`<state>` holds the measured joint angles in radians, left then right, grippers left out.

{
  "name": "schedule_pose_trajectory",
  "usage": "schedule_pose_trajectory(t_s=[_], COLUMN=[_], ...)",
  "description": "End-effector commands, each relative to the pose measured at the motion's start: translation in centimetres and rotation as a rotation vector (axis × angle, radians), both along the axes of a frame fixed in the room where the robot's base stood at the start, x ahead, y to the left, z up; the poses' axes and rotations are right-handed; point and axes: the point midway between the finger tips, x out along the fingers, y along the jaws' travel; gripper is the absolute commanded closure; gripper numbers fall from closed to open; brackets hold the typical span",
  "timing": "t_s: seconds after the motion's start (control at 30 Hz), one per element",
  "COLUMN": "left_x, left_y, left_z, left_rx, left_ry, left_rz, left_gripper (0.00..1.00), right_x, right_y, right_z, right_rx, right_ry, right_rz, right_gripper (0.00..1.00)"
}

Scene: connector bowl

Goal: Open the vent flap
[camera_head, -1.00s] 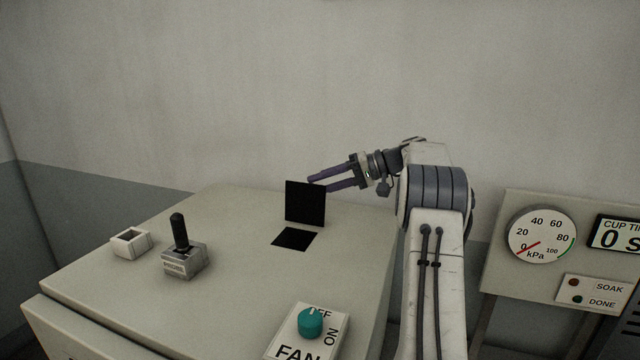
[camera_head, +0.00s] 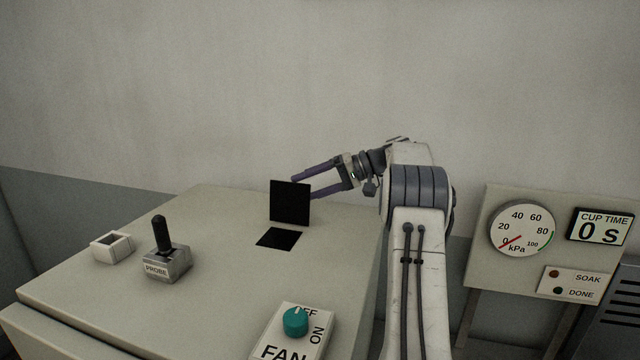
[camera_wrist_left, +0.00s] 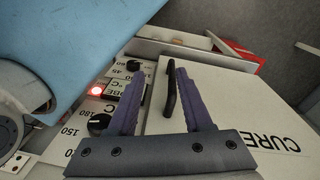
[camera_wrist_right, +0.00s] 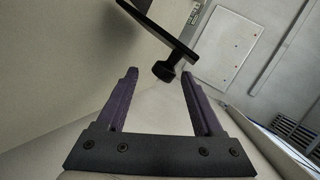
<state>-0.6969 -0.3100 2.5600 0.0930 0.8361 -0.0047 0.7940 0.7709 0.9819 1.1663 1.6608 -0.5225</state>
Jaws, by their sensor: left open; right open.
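The vent flap (camera_head: 290,203) is a black square plate standing upright at the back edge of a black square opening (camera_head: 279,238) in the cabinet top. My right gripper (camera_head: 303,187) is open and empty, reaching from the right with its fingers at and partly behind the flap's upper right edge. In the right wrist view the flap (camera_wrist_right: 158,28) shows nearly edge-on. Its black knob (camera_wrist_right: 168,70) is in line with the gap between my open fingers (camera_wrist_right: 160,75), nearer the right finger. My left gripper (camera_wrist_left: 160,75) is open, with a black bar handle (camera_wrist_left: 171,90) between its fingers.
The cabinet top (camera_head: 200,220) also holds a probe lever (camera_head: 164,250), a small white socket (camera_head: 112,246) and a teal fan knob (camera_head: 296,321). A gauge panel (camera_head: 475,270) stands to the right. The handle is on a panel marked CURE (camera_wrist_left: 225,100).

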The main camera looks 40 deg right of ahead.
Motion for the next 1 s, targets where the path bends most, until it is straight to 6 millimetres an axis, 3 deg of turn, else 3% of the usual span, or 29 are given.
schedule_pose_trajectory(t_s=[0.27, 0.5, 1.0], left_x=[0.0, 0.0, 0.0], left_y=[0.0, 0.0, 0.0], left_z=[-1.2, -0.4, -0.3], left_rx=[0.0, 0.0, 0.0], left_ry=[0.0, 0.0, 0.0], left_rz=[0.002, 0.001, 0.001], left_gripper=[0.5, 0.5, 0.5], right_x=[-2.8, -4.6, -5.4], right_y=[-4.0, -6.6, -7.5], right_z=[1.5, 3.1, 3.4], right_rx=[-0.002, 0.0, 0.001], right_ry=[-0.001, 0.002, 0.003], right_rz=[-0.003, 0.0, 0.003], right_gripper=[0.31, 0.31, 0.31])
